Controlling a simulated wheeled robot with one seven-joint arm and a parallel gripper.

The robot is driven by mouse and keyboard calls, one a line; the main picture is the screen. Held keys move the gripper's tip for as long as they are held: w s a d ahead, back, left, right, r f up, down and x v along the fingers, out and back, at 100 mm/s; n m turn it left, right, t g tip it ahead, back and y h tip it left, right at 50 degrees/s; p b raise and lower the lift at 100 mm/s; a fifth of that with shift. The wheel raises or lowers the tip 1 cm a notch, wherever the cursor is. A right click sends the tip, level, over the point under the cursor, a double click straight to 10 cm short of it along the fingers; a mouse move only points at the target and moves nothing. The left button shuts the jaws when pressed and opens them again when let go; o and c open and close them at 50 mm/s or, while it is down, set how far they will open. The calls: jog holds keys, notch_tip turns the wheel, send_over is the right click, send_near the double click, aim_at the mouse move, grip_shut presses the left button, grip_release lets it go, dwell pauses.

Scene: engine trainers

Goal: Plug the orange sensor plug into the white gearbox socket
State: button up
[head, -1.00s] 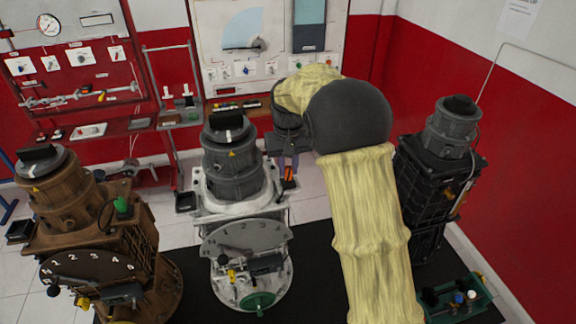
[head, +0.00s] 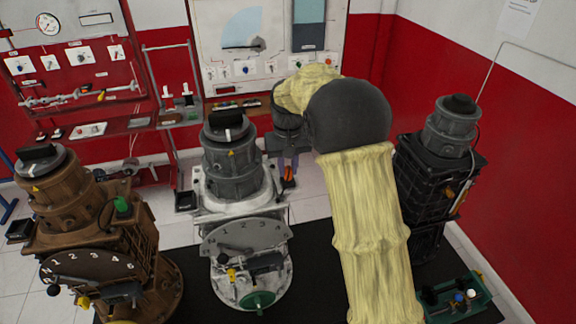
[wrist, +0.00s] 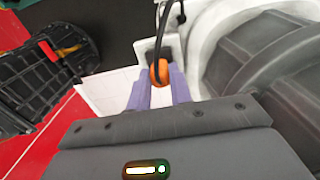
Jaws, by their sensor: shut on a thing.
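The orange sensor plug (wrist: 159,72) is between the purple fingers of my gripper (wrist: 159,92) in the wrist view, with a dark cable rising from it. In the head view my gripper (head: 288,165) points down at the right side of the white gearbox (head: 242,207), and the orange plug (head: 289,173) shows between its fingers. The white gearbox (wrist: 205,45) fills the right of the wrist view. A white, box-like part lies just beyond the plug; the socket opening is not clear, and I cannot tell whether the plug touches it.
A brown gearbox (head: 105,240) stands at left and a black gearbox (head: 435,175) at right. My arm covers part of the space between the white and black ones. A green tray (head: 480,300) lies at lower right. Red boards and shelves stand behind.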

jog(key=shift+f, duration=0.4)
jog(key=o, duration=1)
jog(key=shift+r, duration=0.1)
notch_tip(320, 180, up, 17)
jog(key=b, duration=0.3)
jog(key=shift+r, duration=0.15)
jog(key=shift+b, duration=0.3)
